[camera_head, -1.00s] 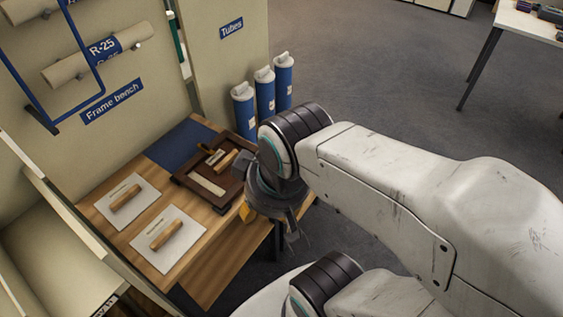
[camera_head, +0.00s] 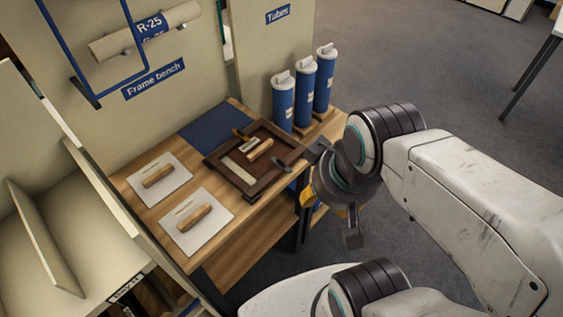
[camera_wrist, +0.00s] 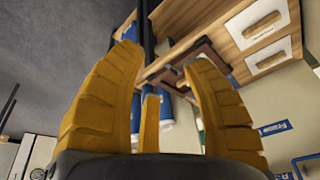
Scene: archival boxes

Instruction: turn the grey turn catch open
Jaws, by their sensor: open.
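A dark brown frame (camera_head: 222,158) lies on the wooden bench, with a pale strip and a wood-handled piece inside it. A small grey piece (camera_head: 287,166) at the frame's right side looks like the turn catch, but it is too small to read which way it is turned. My gripper (camera_wrist: 160,62) is open and empty, with yellow fingers spread. In the head view it hangs beyond the bench's right edge, apart from the frame. The wrist view shows the bench and the frame (camera_wrist: 188,62) beyond the fingers.
Two white cards (camera_head: 222,225) with wooden-handled pieces lie at the bench's front left. A blue mat (camera_head: 212,130) lies behind. Several blue tubes (camera_head: 304,95) stand at the back right, near my wrist. Shelving (camera_head: 60,215) stands at the left. Open floor lies to the right.

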